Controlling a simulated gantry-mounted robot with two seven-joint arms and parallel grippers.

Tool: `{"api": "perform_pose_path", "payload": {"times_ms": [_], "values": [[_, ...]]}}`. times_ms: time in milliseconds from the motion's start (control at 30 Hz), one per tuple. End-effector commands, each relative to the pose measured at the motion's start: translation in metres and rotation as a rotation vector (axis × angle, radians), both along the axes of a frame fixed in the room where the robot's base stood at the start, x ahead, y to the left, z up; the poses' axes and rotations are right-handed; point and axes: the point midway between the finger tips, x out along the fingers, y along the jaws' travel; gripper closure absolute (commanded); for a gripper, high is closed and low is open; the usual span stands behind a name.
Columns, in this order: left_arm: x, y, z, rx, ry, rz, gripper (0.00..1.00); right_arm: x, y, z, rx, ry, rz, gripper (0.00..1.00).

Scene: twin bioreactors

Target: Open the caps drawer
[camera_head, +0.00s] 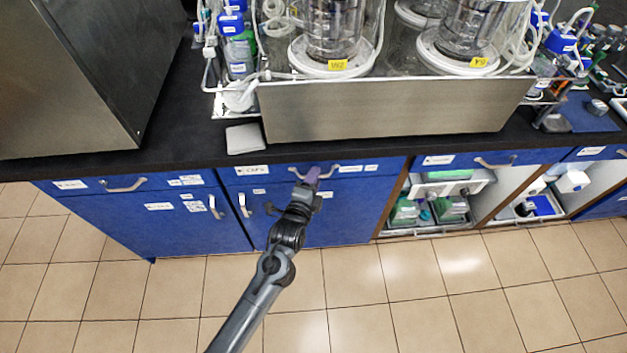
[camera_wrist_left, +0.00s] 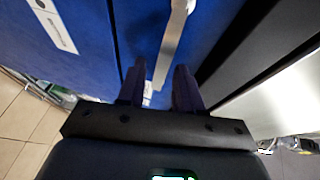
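The caps drawer (camera_head: 268,180) is a blue drawer front under the black counter, with a "CAPS" label at its left. It looks shut. Its light metal handle (camera_head: 328,172) is partly covered by my left gripper (camera_head: 311,177), which is at the drawer front. In the left wrist view the two dark fingers (camera_wrist_left: 158,88) stand apart, and a metal handle (camera_wrist_left: 172,45) runs into the gap between them. I cannot tell whether either finger touches it. My right gripper is in neither view.
Blue cupboard doors (camera_head: 345,215) with handles sit below the drawer. Another drawer (camera_head: 135,184) is at the left, and open shelves (camera_head: 440,205) with boxes are at the right. A steel tray (camera_head: 385,110) carries bioreactors above. The tiled floor (camera_head: 400,280) in front is clear.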

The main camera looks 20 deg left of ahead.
Motion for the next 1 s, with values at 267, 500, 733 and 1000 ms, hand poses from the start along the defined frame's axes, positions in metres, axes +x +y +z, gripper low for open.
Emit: {"api": "perform_pose_path", "payload": {"times_ms": [267, 500, 733, 1000], "values": [[0.0001, 0.0001, 0.0001, 0.000, 0.000, 0.000, 0.71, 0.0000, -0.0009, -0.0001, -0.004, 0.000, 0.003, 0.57], [0.0000, 0.0002, 0.0000, 0.000, 0.000, 0.000, 1.00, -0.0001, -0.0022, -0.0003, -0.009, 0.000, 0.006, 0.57], [0.0000, 0.0002, 0.0000, 0.000, 0.000, 0.000, 1.00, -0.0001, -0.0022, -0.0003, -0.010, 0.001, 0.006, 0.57], [-0.0001, 0.0002, 0.0000, 0.000, 0.000, 0.000, 1.00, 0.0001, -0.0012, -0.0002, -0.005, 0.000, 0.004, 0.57]]}}
